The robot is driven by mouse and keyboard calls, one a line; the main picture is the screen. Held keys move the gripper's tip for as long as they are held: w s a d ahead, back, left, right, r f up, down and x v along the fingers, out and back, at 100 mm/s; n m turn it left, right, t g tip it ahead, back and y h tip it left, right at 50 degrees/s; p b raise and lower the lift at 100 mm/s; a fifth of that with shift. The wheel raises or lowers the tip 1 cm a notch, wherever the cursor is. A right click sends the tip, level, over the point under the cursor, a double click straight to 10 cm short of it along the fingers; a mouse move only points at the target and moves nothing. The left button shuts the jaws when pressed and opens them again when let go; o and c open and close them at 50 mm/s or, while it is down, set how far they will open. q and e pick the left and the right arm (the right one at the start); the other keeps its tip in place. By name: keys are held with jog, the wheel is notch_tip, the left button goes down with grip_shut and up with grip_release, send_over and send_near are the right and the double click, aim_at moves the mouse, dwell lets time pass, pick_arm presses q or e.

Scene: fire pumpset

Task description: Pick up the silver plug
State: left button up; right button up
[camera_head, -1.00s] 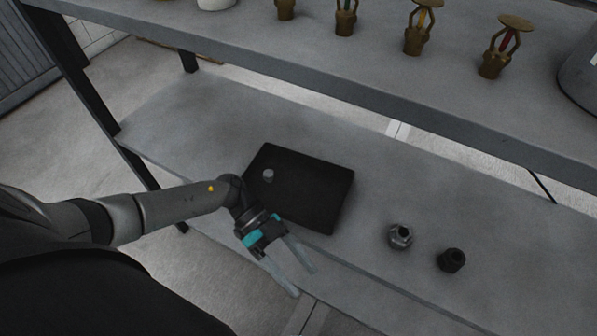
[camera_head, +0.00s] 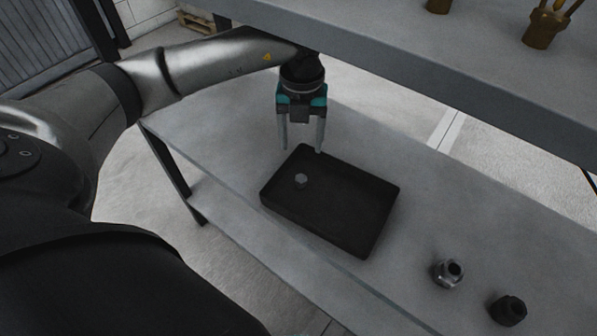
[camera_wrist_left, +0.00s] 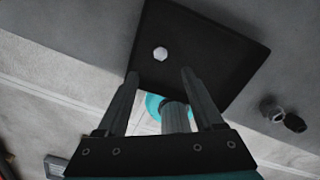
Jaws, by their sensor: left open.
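Two silver pieces are in view, and I cannot tell which is the silver plug. A small silver piece (camera_head: 300,181) lies on the black tray (camera_head: 345,222), near its left end; it also shows in the left wrist view (camera_wrist_left: 160,53). A silver hex fitting (camera_head: 447,273) with a dark hole lies on the shelf right of the tray, also seen in the wrist view (camera_wrist_left: 271,112). My left gripper (camera_head: 302,150) is open and empty, pointing down above the tray's far left edge. In the wrist view, the small piece shows just beyond and between the fingertips (camera_wrist_left: 160,73). My right gripper is not in view.
A black fitting (camera_head: 508,310) lies beside the silver hex fitting. The upper shelf (camera_head: 420,85) overhangs the back of the lower shelf, with brass sprinkler heads (camera_head: 544,25) on it. The lower shelf (camera_head: 400,165) is clear behind the tray.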

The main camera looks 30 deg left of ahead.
pick_arm(q)
jog(key=b, duration=0.1)
send_over(301, 178)
notch_tip(301, 178, down, 5)
jog(key=shift+r, duration=0.15)
notch_tip(301, 178, down, 5)
jog(key=shift+f+b, duration=0.2)
jog(key=shift+b, duration=0.65)
jog(key=shift+f, duration=0.7)
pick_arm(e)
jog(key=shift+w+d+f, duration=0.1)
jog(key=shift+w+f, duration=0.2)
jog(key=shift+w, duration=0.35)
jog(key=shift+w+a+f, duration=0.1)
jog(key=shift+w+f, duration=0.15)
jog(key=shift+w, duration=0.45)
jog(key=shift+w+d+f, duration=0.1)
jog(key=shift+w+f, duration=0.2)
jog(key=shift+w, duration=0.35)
pick_arm(q)
grip_shut()
